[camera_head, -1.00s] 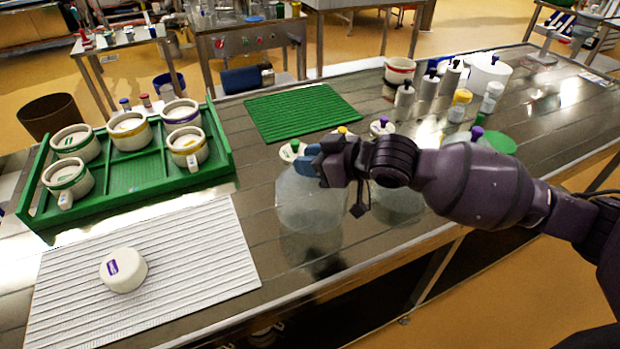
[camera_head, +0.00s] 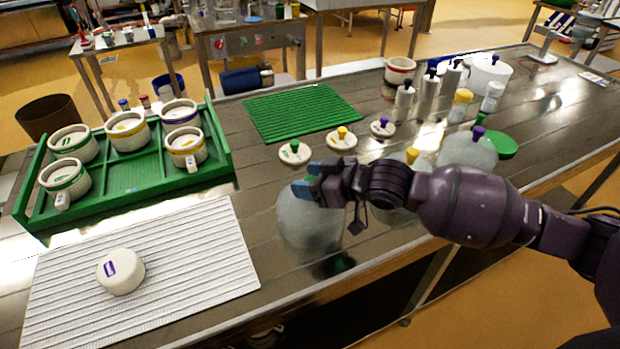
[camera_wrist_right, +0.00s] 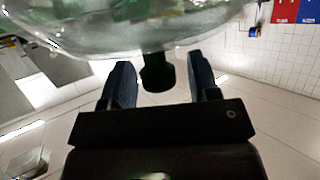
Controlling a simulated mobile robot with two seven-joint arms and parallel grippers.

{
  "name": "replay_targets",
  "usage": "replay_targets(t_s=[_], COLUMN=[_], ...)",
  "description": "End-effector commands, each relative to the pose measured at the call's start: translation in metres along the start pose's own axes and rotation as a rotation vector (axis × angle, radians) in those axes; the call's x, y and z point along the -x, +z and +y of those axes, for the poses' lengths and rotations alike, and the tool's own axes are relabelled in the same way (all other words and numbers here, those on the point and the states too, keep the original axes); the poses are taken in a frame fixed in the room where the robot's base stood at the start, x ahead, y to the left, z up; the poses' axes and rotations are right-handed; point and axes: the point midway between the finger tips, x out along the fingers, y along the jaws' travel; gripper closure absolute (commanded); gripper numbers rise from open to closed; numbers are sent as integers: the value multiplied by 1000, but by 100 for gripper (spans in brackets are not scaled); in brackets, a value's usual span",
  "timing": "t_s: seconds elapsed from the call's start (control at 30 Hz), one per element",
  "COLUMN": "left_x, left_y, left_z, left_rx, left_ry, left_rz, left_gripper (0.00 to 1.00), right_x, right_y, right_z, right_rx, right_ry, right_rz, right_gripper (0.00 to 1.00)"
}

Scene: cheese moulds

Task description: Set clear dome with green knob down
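The clear dome with green knob (camera_head: 305,225) is at the table's front edge side, right of the white ribbed mat, and looks to rest on the steel top. My right gripper (camera_head: 308,182) is at its top and hides the knob in the head view. In the right wrist view the dark green knob (camera_wrist_right: 156,72) is between the two fingers (camera_wrist_right: 163,85), with a gap showing beside it, so the gripper looks open around it. The dome's glass (camera_wrist_right: 150,30) fills the top of that view. My left gripper is not in view.
Domes with a yellow knob (camera_head: 405,200) and a purple knob (camera_head: 470,152) stand to the right, partly behind my arm. Small lids with green (camera_head: 295,158), yellow (camera_head: 342,142) and purple (camera_head: 382,132) knobs lie behind. A green tray (camera_head: 225,165) of moulds is left.

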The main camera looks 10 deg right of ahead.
Motion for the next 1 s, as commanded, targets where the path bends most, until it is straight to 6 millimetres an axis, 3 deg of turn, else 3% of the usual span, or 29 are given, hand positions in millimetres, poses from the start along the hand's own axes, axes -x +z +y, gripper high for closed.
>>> replay_targets(t_s=[0.23,0.33,0.8,1.0], left_x=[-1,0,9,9], left_y=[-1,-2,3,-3], left_z=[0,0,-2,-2], left_rx=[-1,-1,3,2], left_ry=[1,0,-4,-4], left_rz=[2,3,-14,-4], left_gripper=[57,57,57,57], right_x=[1,11,94,115], right_y=[-3,-2,-3,-3], right_z=[0,0,0,0], right_rx=[1,1,1,1], right_ry=[0,1,2,2], right_rz=[0,-1,-2,0], right_gripper=[45,45,45,45])
